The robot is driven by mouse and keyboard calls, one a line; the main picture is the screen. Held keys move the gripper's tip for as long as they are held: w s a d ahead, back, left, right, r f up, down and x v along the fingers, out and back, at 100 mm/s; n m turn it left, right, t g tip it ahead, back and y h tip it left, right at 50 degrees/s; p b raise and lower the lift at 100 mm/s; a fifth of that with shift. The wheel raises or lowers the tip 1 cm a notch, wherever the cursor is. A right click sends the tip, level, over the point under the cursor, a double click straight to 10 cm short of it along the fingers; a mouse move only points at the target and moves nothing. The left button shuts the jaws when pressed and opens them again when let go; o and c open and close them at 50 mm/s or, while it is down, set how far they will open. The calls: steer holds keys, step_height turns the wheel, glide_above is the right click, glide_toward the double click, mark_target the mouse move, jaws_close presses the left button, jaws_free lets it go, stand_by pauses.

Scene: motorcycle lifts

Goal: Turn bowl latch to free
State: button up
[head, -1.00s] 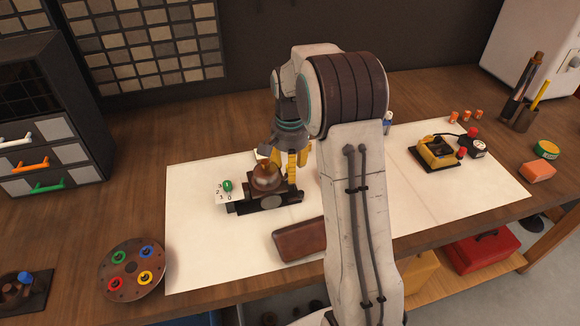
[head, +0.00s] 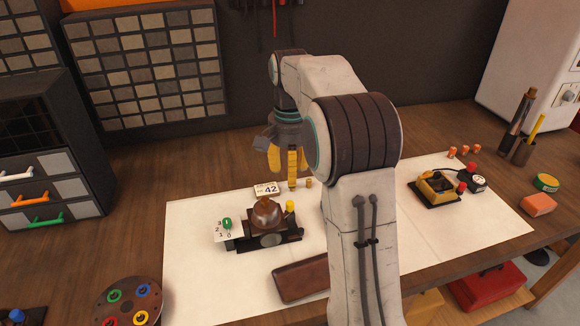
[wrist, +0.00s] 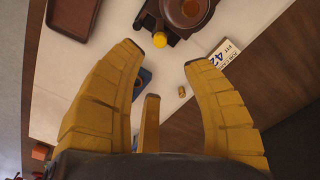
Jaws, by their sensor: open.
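A brown bowl-shaped piece (head: 266,213) sits on a dark base (head: 272,240) on the white mat. A yellow knob (head: 290,206) stands at its back right; I take this for the bowl latch, though no label shows it. In the wrist view the yellow knob (wrist: 159,39) is beside the bowl (wrist: 186,10), just beyond my fingertips. A green knob (head: 227,223) is at the base's left, by a card numbered 0 to 3. My gripper (head: 284,171) hangs above and behind the knob, apart from it. Its yellow fingers (wrist: 163,60) are spread and empty.
A card marked 42 (head: 267,189) and a small brass piece (head: 309,183) stand behind the base. A yellow device (head: 434,190) stands at right. The mat's left front is clear.

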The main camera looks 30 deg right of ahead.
steer(key=shift+r, duration=0.45)
steer(key=m+b, duration=0.2)
steer(key=m, duration=0.4)
glide_above(290, 203)
step_height(290, 203, down, 5)
steer(key=shift+f+b, duration=0.35)
steer(key=shift+f, duration=3.15)
jaws_close()
